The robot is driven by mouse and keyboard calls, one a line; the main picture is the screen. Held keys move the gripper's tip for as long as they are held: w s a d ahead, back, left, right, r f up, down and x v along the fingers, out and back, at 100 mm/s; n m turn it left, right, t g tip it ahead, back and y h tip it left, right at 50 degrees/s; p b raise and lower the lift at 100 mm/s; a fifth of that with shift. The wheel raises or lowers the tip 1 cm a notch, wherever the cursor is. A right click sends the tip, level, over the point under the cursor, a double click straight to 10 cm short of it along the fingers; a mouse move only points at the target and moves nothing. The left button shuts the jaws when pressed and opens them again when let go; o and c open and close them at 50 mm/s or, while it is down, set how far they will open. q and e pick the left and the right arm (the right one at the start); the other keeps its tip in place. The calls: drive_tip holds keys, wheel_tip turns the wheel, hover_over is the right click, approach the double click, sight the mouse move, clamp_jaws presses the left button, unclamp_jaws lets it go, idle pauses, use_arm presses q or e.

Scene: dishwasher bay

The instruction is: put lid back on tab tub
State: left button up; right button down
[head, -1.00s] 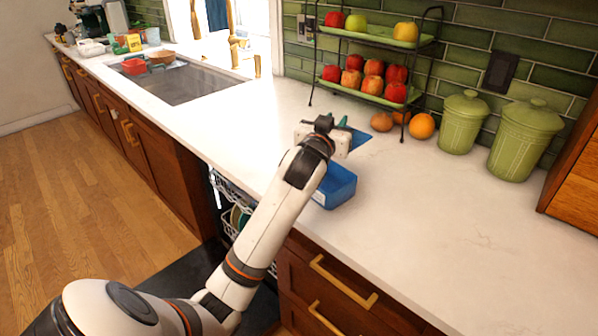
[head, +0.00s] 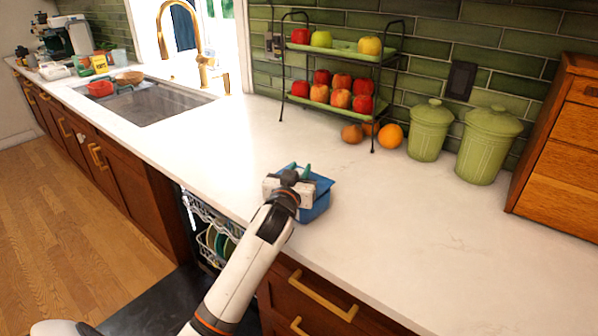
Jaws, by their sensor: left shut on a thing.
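The blue tab tub (head: 317,211) stands on the white counter near its front edge. Its flat blue lid (head: 322,182) is over the tub's top, in the grasp of my left gripper (head: 299,172). The gripper hides the lid's left part and some of the tub. I cannot tell whether the lid touches the rim all round or is still slightly above it. My right gripper is not in view.
A two-tier fruit rack (head: 338,103) and loose oranges (head: 391,136) stand behind the tub. Green canisters (head: 430,130) and a wooden cabinet (head: 560,140) are at right. The open dishwasher rack (head: 208,238) is below the counter. Counter around the tub is clear.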

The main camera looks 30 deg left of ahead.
use_arm(q)
drive_tip(key=shift+f, duration=0.3)
drive_tip(key=o, duration=1)
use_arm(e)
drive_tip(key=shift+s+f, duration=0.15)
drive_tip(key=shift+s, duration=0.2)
use_arm(q)
drive_tip(key=shift+s+r, duration=0.1)
drive_tip(key=shift+r, duration=0.3)
drive_tip(key=b+v, duration=0.1)
drive_tip(key=v, duration=1.1)
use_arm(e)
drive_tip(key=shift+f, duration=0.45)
